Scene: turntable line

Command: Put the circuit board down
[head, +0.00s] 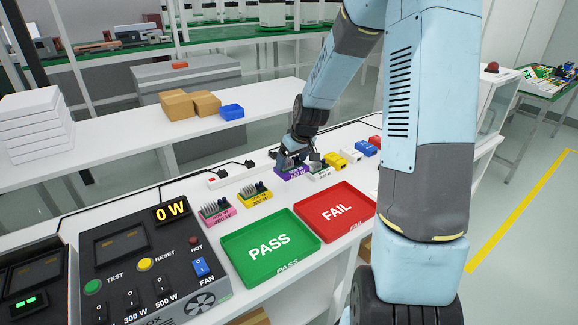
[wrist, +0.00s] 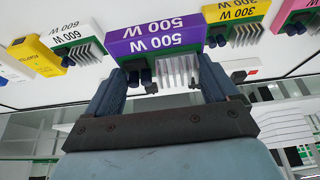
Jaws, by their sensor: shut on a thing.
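The circuit board is green with a finned silver heat sink and dark round parts; it shows in the wrist view (wrist: 157,64), upside down. My gripper (wrist: 160,78) is shut on it, one finger at each side. The board is right at the purple 500 W block (wrist: 155,36); whether it rests on it or hovers just above I cannot tell. In the head view my gripper (head: 292,160) is over the purple block (head: 292,173) at the back of the white bench, hiding most of the board.
Pink (head: 217,211), yellow (head: 255,194) and white (head: 320,173) blocks bearing boards stand in the same row. In front lie a green PASS tray (head: 240,273) and a red FAIL tray (head: 312,232), both empty. A black tester (head: 125,249) reading 0 W stands at left.

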